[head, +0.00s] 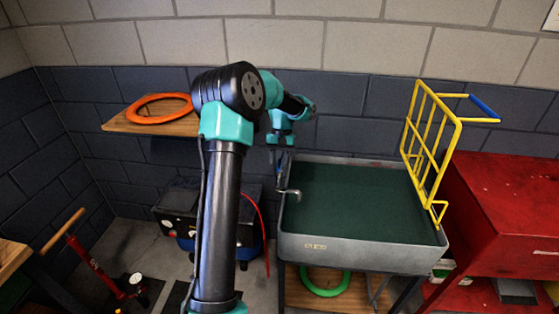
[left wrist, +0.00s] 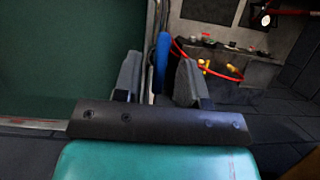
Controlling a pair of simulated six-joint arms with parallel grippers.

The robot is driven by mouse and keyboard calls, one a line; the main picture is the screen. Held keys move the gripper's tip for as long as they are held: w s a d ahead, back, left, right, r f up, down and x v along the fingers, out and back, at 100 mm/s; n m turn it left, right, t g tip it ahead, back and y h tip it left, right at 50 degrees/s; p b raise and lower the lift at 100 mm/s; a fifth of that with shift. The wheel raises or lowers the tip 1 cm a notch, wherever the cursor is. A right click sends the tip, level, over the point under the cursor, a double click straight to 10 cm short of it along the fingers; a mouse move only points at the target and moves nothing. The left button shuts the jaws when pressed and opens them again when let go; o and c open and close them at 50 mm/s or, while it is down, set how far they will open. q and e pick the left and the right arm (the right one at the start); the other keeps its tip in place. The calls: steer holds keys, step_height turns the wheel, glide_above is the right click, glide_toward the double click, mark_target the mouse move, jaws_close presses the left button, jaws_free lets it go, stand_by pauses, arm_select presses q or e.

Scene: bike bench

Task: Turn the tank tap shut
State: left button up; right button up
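The grey tank (head: 359,254) with dark green water stands right of centre in the head view. Its bent metal spout (head: 291,193) hangs over the left rim. My left gripper (head: 281,170) points down at the tank's back left corner. In the left wrist view, the open left gripper (left wrist: 159,82) has a blue lever (left wrist: 161,62), which looks like the tap handle, between its fingers, with a gap on each side. The tank (left wrist: 60,60) lies to the left there. The tap's body is mostly hidden in the head view. My right gripper is out of view.
A yellow wire rack (head: 432,150) with a blue grip rises at the tank's right edge. A red cabinet (head: 505,215) stands further right. A compressor with a red hose (head: 264,225) is left of the tank. A wooden shelf (head: 150,126) holds an orange ring (head: 160,98).

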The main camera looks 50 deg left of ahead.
arm_select(q)
steer(key=v, duration=1.7)
steer(key=shift+r, duration=0.2)
steer(key=shift+w+f, duration=0.1)
